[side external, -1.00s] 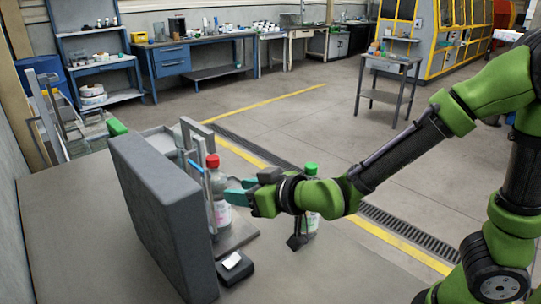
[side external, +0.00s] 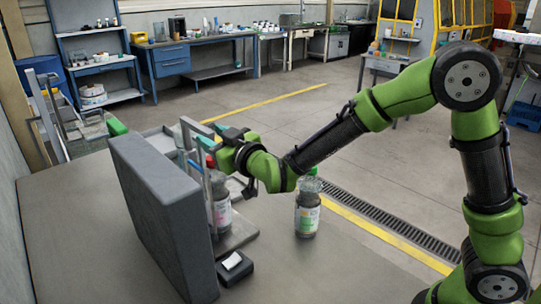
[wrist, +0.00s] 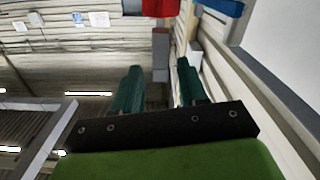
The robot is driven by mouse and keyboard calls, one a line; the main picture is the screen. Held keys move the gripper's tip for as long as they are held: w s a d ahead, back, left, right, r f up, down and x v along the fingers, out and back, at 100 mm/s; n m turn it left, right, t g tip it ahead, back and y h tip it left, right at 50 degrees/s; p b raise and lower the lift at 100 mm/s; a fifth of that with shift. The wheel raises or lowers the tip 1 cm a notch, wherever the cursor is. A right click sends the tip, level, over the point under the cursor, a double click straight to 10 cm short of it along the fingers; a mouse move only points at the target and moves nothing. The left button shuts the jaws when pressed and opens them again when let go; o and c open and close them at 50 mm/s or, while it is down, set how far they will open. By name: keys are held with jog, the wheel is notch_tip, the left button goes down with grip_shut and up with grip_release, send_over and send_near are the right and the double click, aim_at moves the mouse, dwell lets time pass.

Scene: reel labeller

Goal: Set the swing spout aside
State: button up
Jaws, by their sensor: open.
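The blue swing spout (side external: 194,165) is a thin bar at the grey posts of the labeller (side external: 160,215); part of it is hard to make out. A blue piece, likely the spout, shows at the upper right of the wrist view (wrist: 225,7). My gripper (side external: 208,136) is open with teal fingers, above the red-capped bottle (side external: 222,213) and close to the posts. In the wrist view my gripper (wrist: 157,82) has nothing between its fingers. I cannot tell whether a finger touches the spout.
A small dark block with a white label (side external: 232,262) lies at the labeller's front. The right side of the table is clear.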

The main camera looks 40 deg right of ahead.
aim_at(206, 134)
jog(key=w, duration=0.6)
jog(key=shift+c, duration=0.2)
grip_shut()
